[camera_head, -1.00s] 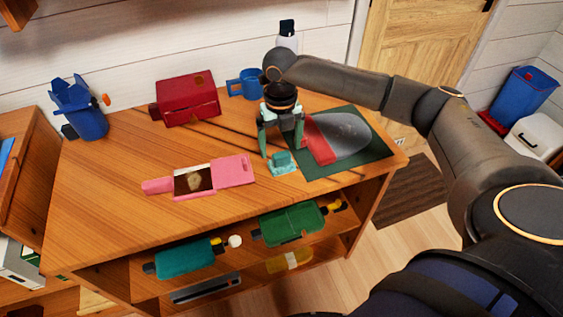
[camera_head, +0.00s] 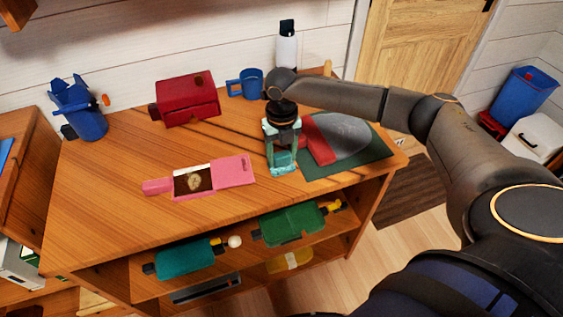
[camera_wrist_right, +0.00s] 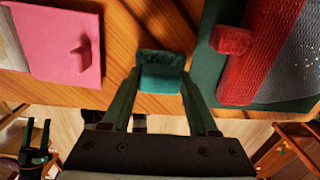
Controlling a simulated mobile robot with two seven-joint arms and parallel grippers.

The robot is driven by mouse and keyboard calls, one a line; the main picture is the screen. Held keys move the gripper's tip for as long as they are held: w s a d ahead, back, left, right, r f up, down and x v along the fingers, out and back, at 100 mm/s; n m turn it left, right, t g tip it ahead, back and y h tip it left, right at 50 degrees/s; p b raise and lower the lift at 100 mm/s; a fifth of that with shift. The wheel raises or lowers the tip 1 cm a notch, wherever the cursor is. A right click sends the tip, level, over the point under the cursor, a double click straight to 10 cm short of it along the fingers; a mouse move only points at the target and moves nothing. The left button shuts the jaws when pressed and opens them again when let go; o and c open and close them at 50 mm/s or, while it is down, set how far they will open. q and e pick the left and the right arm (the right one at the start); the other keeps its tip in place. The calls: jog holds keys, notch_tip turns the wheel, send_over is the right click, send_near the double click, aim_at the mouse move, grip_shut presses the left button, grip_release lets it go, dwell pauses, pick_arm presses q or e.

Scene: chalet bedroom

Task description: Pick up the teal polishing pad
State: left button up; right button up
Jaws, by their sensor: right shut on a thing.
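The teal polishing pad (camera_head: 283,167) is a small block near the front edge of the wooden desk, left of a dark green mat. My right gripper (camera_head: 283,160) comes down over it from above, with its fingers closed on the pad's sides. In the right wrist view the pad (camera_wrist_right: 161,76) sits between the two fingertips of the gripper (camera_wrist_right: 160,88). I cannot tell whether the pad is still touching the desk.
A pink box (camera_head: 233,171) lies to the left. A red block (camera_head: 318,141) and grey oval sheet (camera_head: 345,137) lie on the green mat (camera_head: 350,170). A red box (camera_head: 187,99), blue mug (camera_head: 247,84) and white bottle (camera_head: 287,48) stand behind.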

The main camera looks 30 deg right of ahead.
aim_at(281, 154)
jog(key=c, duration=0.6)
jog(key=shift+r, duration=0.2)
jog(key=shift+c, duration=0.2)
jog(key=shift+r, duration=0.3)
notch_tip(281, 154, up, 2)
jog(key=shift+w+r, duration=0.1)
jog(key=s+a+r+p, duration=0.1)
jog(key=s+a+r, duration=0.8)
jog(key=s+r, duration=0.1)
jog(key=shift+s+a, duration=0.15)
jog(key=shift+s, duration=0.2)
jog(key=o, duration=0.8)
jog(key=c, duration=0.7)
